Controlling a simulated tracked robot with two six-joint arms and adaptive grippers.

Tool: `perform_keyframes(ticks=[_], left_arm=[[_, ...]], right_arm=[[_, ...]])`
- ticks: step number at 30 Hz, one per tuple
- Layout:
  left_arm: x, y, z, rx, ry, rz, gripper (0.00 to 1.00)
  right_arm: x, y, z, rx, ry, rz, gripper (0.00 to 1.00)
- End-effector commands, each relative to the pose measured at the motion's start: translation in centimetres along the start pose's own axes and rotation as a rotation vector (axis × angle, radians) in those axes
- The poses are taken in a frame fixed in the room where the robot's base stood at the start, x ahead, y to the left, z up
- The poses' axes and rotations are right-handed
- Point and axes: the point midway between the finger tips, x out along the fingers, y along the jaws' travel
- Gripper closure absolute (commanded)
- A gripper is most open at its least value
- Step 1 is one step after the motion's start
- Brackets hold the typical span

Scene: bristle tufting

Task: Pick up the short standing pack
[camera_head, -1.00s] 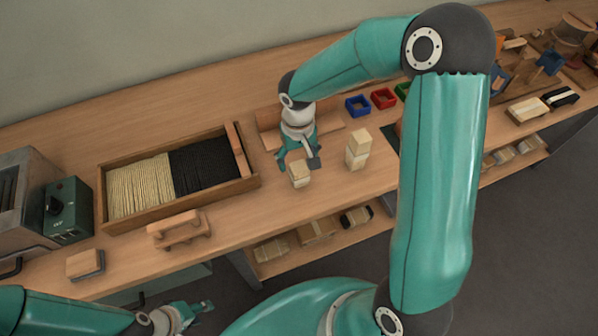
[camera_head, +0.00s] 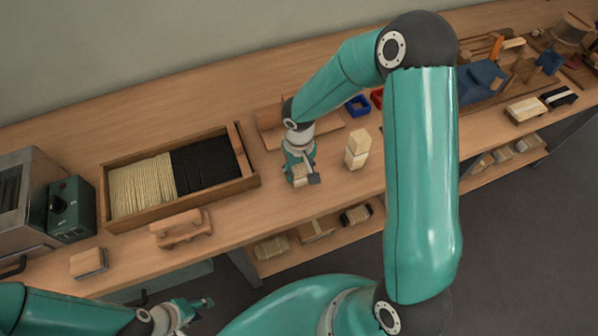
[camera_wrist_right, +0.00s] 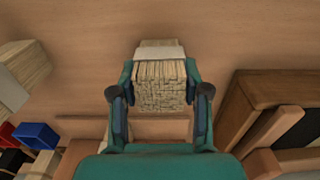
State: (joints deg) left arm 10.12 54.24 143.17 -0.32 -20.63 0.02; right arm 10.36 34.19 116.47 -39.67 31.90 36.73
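The short standing pack (camera_head: 299,174) is a pale bristle bundle with a light band, upright on the bench and partly hidden by my right gripper. In the right wrist view the pack (camera_wrist_right: 160,85) shows its bristle ends between the two fingers. My right gripper (camera_wrist_right: 160,88) is open around it, one finger on each side, with narrow gaps that are hard to judge. A taller standing pack (camera_head: 357,150) is just to the right in the head view. My left gripper (camera_head: 195,308) is low at the front, away from the bench things; its finger opening is unclear.
A wooden tray (camera_head: 256,184) of pale and black bristles lies left of my right gripper. A wooden stand (camera_head: 182,229) and a block (camera_head: 88,262) are nearer the front left. A blue bin (camera_head: 357,106) stands behind the taller pack.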

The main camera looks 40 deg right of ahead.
Motion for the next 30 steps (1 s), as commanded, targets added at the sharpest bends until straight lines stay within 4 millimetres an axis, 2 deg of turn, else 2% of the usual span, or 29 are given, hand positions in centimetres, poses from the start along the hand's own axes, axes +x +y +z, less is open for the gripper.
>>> perform_keyframes(ticks=[1, 5, 14, 20, 26, 30], left_arm=[[0.0, 0.0, 0.0, 0.0, 0.0, 0.0, 0.6], [0.0, 0.0, 0.0, 0.0, 0.0, 0.0, 0.6], [0.0, 0.0, 0.0, 0.0, 0.0, 0.0, 0.6], [0.1, 0.0, 0.0, 0.0, 0.0, 0.0, 0.6], [0.3, -0.1, 0.0, 0.0, 0.0, 0.0, 0.6], [0.5, -0.2, 0.0, 0.0, 0.0, 0.0, 0.6]], right_arm=[[0.0, 0.0, 0.0, 0.0, 0.0, 0.0, 0.67], [0.0, 0.0, 0.0, 0.0, 0.0, 0.0, 0.89], [-0.2, 0.0, -0.1, 0.0, 0.001, 0.0, 0.89], [-1.4, 0.0, -0.1, 0.0, 0.004, 0.001, 0.89], [-4.6, -0.1, -0.2, 0.0, 0.008, 0.0, 0.89], [-8.3, -0.1, -0.2, 0.0, 0.011, -0.001, 0.89]])
